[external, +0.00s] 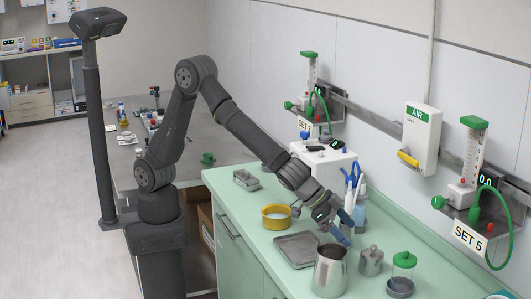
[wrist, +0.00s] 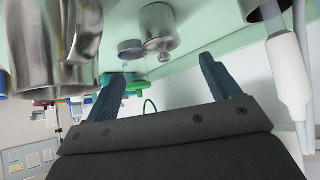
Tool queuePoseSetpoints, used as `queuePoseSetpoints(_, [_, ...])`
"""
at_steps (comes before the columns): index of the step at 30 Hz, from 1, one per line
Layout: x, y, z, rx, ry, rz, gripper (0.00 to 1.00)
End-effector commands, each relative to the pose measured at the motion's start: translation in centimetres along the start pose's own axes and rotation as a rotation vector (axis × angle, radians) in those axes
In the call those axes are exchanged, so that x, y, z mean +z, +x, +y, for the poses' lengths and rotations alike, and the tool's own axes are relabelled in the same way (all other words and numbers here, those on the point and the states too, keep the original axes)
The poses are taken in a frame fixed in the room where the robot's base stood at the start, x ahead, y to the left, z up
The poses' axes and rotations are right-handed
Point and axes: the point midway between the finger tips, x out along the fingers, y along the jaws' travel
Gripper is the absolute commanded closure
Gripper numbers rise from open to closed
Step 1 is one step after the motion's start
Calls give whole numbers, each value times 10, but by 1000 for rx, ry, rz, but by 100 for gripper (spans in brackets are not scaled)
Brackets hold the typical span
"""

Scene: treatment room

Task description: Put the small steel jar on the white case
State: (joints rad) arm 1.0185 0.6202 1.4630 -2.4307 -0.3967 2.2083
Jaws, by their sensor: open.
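The white case (external: 335,172) stands farther back on the counter against the wall, with dark items on top, partly hidden by my arm.
Wall-mounted flowmeters (external: 472,160) and an AIR box (external: 419,140) hang above.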

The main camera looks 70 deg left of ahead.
Motion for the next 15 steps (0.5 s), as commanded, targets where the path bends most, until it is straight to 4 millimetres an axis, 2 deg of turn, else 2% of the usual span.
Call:
queuePoseSetpoints(9, [-57,-56,0,3,-4,7,18])
queuePoseSetpoints(15, [-69,-56,-3,-20,122,79,18])
